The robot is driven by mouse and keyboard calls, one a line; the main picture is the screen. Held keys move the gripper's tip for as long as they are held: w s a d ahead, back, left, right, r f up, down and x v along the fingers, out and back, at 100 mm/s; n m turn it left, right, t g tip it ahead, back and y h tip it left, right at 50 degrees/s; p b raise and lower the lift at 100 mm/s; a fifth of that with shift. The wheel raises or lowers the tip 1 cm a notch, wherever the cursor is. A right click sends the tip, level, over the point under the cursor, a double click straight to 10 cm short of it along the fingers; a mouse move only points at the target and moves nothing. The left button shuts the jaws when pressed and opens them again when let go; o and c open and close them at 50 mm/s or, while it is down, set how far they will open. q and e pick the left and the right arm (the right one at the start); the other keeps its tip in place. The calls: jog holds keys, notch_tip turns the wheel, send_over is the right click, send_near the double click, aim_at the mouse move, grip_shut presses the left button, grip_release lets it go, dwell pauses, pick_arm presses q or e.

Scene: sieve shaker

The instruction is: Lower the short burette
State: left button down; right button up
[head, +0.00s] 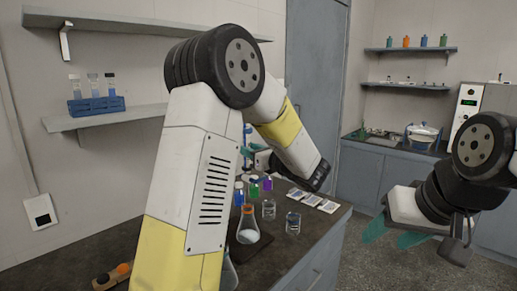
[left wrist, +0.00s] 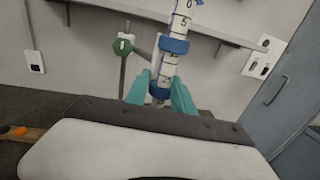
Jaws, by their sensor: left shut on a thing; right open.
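The short burette (left wrist: 172,50) is a white graduated tube with blue bands in the left wrist view. It stands nearly upright, tilted slightly in that picture. My left gripper (left wrist: 160,90) has its teal fingers shut around the burette's lower part, below a blue band. In the head view my left gripper (head: 249,153) is at the bench's back, partly hidden by my own arm, and a blue part of the burette (head: 247,133) shows above it. A stand rod with a green clamp knob (left wrist: 122,46) is left of the burette. My right gripper (head: 393,235) is open and empty over the floor.
On the dark bench (head: 318,226) below stand an orange-rimmed flask (head: 248,232), two beakers (head: 293,224), small coloured bottles (head: 254,189) and flat white cards (head: 305,197). A shelf with a blue tube rack (head: 96,106) is on the left wall.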

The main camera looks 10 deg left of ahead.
aim_at(249, 169)
pick_arm(q)
jog(key=shift+w+d+f, duration=0.1)
jog(key=shift+d+f, duration=0.05)
jog(key=shift+f, duration=1)
jog(key=shift+w+d+f, duration=0.1)
jog(key=shift+f, duration=1.1)
jog(key=shift+w+d+f, duration=0.1)
jog(key=shift+d+f, duration=0.05)
jog(key=shift+f, duration=1)
jog(key=c, duration=1.4)
grip_release()
jog(key=shift+c, duration=0.2)
jog(key=shift+o, duration=0.6)
jog(key=shift+f, duration=0.1)
jog(key=shift+a, duration=0.1)
jog(key=shift+s+a, duration=0.1)
jog(key=shift+a, duration=0.05)
